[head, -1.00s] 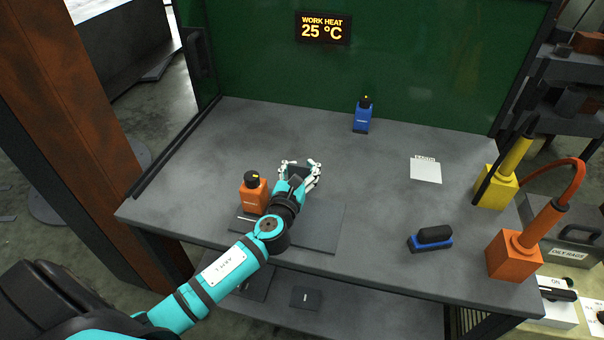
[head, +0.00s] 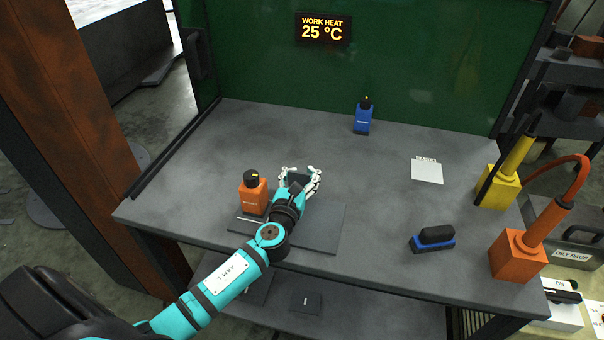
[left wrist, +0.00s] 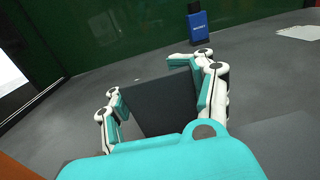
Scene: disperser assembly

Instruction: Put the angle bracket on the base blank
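The angle bracket (left wrist: 160,105) shows as a dark grey plate between the fingers of my left gripper (left wrist: 158,92) in the left wrist view. Its side edges meet both finger pads, and its lower part is hidden behind the teal palm. In the head view my left gripper (head: 299,177) is over the back edge of the base blank, with only a little of the dark bracket showing. The base blank (head: 318,234) is a flat dark plate on the table, partly covered by my left arm. Whether the bracket touches the blank is not visible. My right gripper is not in view.
An orange bottle (head: 253,194) stands close left of my left gripper. A blue bottle (head: 363,118) stands at the back. A blue-black brush (head: 433,238), a white card (head: 427,172) and yellow (head: 498,190) and orange (head: 518,257) tool stands are right. The table centre is clear.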

